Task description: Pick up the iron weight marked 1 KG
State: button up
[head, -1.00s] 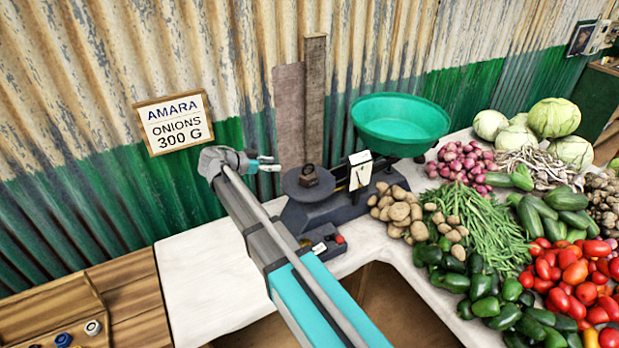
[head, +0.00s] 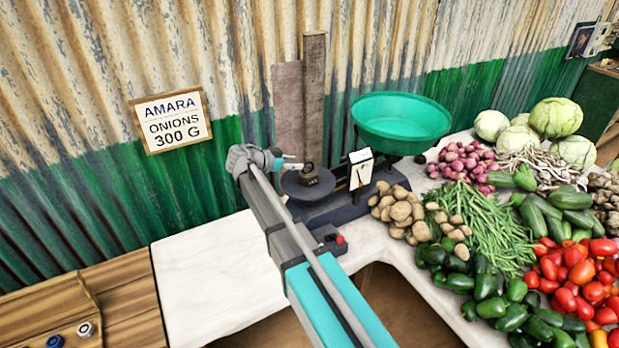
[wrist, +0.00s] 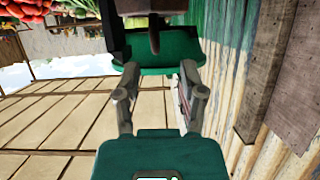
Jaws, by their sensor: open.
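A dark iron weight (head: 309,175) with a ring on top sits on the round dark plate (head: 293,190) of the balance; its marking is too small to read. My gripper (head: 288,162) is just left of and slightly above the weight in the head view, open and apparently empty. In the wrist view, its two fingers (wrist: 159,72) stand apart, with a dark object with a brownish part beyond them at the top; I cannot tell if that is the weight.
The balance's green pan (head: 400,118) is to the right, beside a white dial (head: 360,168). Potatoes (head: 398,208), beans (head: 485,228) and other vegetables crowd the right. The corrugated wall with an onions sign (head: 172,120) rises close behind. The white counter (head: 210,270) at left is clear.

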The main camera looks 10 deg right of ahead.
aim_at(308, 163)
jog(key=shift+d, duration=0.1)
jog(key=shift+b+x, duration=0.85)
jog(key=shift+x, duration=1.7)
jog(key=shift+s+d+r, duration=0.1)
jog(key=shift+r, duration=0.05)
jog(key=shift+c, duration=0.3)
grip_shut()
